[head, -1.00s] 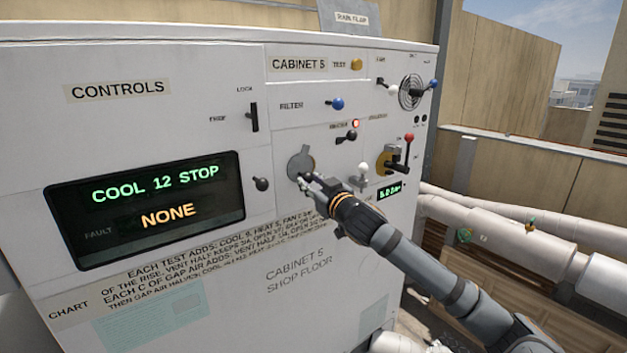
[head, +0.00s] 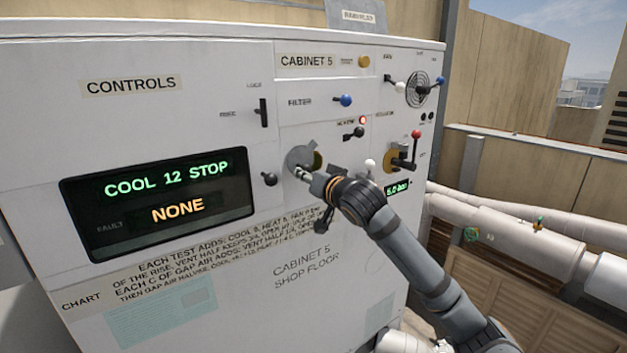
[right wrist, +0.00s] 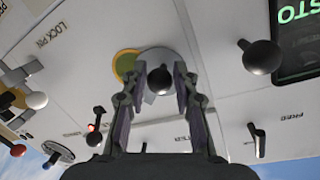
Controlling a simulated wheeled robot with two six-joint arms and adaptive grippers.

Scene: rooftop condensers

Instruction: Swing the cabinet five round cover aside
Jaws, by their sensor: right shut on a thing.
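The round cover (head: 297,156) is a grey disc on the white cabinet five panel, right of the display. It sits off to the left of a yellow-olive round recess (head: 318,161), part of which shows at the disc's right edge. My right gripper (head: 302,173) is at the cover's lower part. In the right wrist view its fingers stand on either side of a dark round knob (right wrist: 160,79) in front of the grey cover (right wrist: 165,57), and the recess (right wrist: 125,66) shows beside it. My right gripper is shut on this knob. My left gripper is not in view.
A black knob (head: 269,179) stands out just left of the cover. A black lever (head: 354,133), a white-tipped lever (head: 370,165) and a red-tipped lever (head: 416,135) are close above and right of my arm. Pipes (head: 500,212) run at the right.

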